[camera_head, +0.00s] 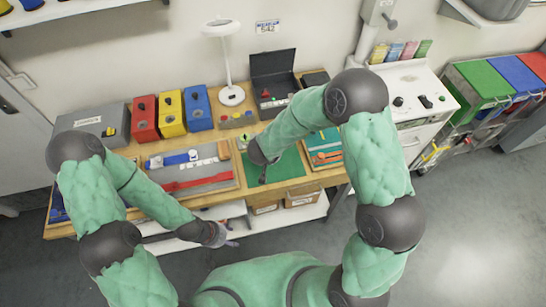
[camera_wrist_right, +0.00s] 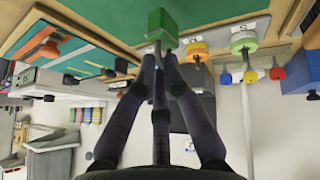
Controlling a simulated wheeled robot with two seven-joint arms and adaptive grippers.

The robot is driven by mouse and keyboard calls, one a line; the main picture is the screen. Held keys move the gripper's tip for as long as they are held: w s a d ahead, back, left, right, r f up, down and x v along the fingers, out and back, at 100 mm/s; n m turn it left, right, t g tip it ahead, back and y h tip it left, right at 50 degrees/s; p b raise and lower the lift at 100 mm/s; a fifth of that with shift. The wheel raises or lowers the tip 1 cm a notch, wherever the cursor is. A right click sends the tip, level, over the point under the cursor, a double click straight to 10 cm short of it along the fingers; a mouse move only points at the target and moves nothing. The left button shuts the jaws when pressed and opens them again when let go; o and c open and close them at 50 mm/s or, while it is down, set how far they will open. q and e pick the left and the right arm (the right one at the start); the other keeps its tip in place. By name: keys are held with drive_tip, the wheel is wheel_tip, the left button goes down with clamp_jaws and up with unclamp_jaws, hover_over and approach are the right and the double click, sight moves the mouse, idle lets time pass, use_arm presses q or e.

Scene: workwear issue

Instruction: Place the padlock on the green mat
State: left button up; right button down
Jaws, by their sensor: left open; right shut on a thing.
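The green mat (camera_head: 290,167) lies on the wooden table, partly covered by my right arm in the head view. It also shows in the right wrist view (camera_wrist_right: 112,20). My right gripper (camera_head: 263,178) is over the mat's left part, pointing down. In the right wrist view, my right gripper (camera_wrist_right: 160,50) is shut on a small green block-like thing (camera_wrist_right: 162,24), which I take to be the padlock. I cannot tell whether it touches the mat. My left gripper (camera_head: 232,241) is open and empty, in front of the table's front edge.
A grey tray (camera_head: 205,183) with a red tool lies left of the mat. A teal tool board (camera_head: 326,158) lies right of it. Red, yellow and blue boxes (camera_head: 172,118), a lamp (camera_head: 231,95) and an open black case (camera_head: 274,72) stand behind.

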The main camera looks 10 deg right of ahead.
wheel_tip(320, 180, down, 3)
drive_tip(key=shift+f+b, duration=0.15)
drive_tip(key=shift+b, duration=0.45)
drive_tip(key=c, duration=1.4)
unclamp_jaws()
drive_tip(key=shift+o, duration=0.2)
